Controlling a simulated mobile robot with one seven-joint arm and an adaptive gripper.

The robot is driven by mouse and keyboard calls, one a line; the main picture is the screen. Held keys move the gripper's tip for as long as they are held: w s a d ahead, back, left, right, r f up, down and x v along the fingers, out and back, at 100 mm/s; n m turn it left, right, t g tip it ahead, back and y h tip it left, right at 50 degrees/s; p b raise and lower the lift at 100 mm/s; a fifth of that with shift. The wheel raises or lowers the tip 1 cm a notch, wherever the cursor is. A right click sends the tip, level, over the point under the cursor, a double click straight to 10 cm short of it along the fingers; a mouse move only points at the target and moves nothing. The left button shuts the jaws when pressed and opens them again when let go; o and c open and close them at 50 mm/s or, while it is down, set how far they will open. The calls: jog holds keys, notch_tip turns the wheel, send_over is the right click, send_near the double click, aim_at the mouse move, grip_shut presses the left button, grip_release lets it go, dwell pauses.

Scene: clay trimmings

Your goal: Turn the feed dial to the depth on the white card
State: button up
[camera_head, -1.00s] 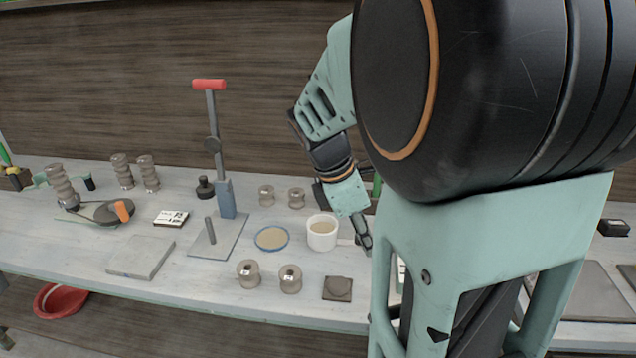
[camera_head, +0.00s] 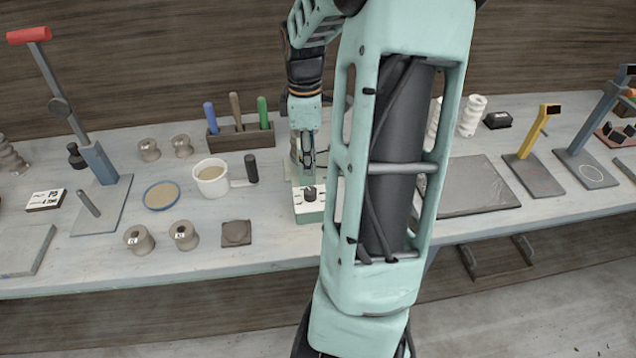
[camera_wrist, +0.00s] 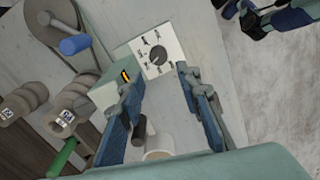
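The feed dial (camera_head: 309,194) is a dark round knob on a white marked plate, on the front of a pale green unit. It also shows in the wrist view (camera_wrist: 158,58), with marks around the knob too small to read surely. The white card (camera_head: 46,199) lies flat on the bench at the left, with dark print; "P3" and a line that may be "4 mm" show. My gripper (camera_head: 308,160) is above and just behind the dial. In the wrist view my gripper (camera_wrist: 159,80) is open and empty, its fingers apart, with the dial beyond the fingertips.
Labelled spools (camera_head: 184,236) and a small square plate (camera_head: 236,233) lie at front left. A grey slab (camera_head: 470,186) lies right of my arm.

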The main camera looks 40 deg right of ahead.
aim_at(311, 190)
jog(key=f, duration=1.1)
jog(key=shift+d, duration=0.2)
jog(key=shift+c, duration=0.6)
grip_shut()
